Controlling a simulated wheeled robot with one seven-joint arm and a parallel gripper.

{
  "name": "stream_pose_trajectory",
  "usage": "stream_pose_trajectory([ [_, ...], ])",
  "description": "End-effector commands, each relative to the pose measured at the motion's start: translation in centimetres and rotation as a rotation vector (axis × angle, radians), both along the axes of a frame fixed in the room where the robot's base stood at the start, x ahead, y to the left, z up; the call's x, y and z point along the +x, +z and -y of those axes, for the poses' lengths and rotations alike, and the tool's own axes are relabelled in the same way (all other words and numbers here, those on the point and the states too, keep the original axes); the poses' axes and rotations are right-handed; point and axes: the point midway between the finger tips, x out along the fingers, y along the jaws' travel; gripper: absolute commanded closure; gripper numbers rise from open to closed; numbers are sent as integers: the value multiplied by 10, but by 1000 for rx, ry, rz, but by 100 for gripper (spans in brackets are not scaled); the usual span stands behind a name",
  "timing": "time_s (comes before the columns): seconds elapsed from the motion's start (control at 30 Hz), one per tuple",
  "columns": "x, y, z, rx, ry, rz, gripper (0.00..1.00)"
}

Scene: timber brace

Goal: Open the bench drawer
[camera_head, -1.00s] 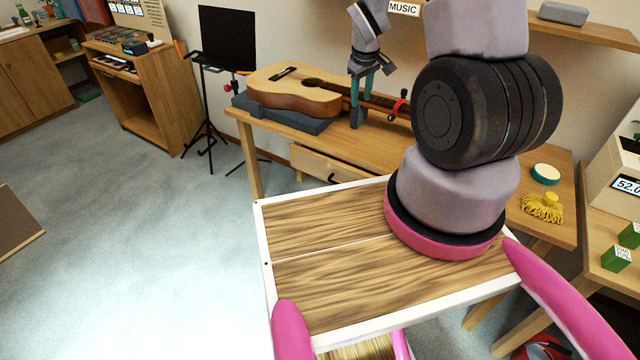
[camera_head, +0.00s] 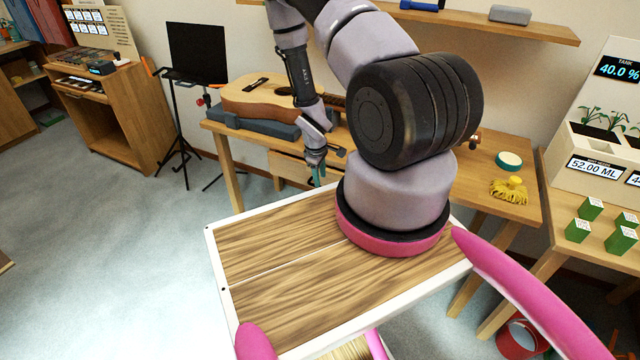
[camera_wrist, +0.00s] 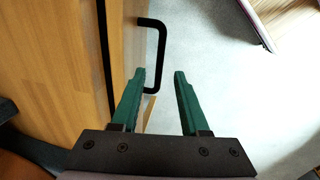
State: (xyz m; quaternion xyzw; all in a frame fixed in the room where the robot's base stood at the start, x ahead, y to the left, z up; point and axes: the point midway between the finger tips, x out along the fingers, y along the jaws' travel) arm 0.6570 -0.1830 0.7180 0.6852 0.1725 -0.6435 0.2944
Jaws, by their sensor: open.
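The bench drawer (camera_head: 283,167) is a pale wood front under the bench top, partly hidden by my arm in the head view. It looks closed, though the wrist view shows only part of the drawer front (camera_wrist: 118,50). Its black U-shaped handle (camera_wrist: 162,50) sticks out from the front. My gripper (camera_head: 318,180) is low in front of the drawer. In the wrist view its green fingers (camera_wrist: 160,73) are open and empty. The handle's bar appears in the gap between the fingertips there, with its lower end near the left finger. I cannot tell whether they touch.
The wooden bench (camera_head: 465,190) holds a guitar (camera_head: 265,98) on a dark support, a yellow brush (camera_head: 509,190) and a round tin (camera_head: 509,160). A music stand (camera_head: 197,55) stands left of the bench. The floor at the left (camera_head: 110,240) is clear.

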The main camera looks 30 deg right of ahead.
Motion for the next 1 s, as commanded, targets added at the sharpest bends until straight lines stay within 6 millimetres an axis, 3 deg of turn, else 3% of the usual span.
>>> stream_pose_trajectory([
  [0.23,4,-32,5,-1,-1,-1,55],
  [0.6,5,-38,6,0,-1,0,55],
  [0.63,5,-38,6,0,-1,0,63],
  [0.73,4,-37,6,0,-1,0,100],
  [1.0,4,-37,5,0,-1,0,100],
])
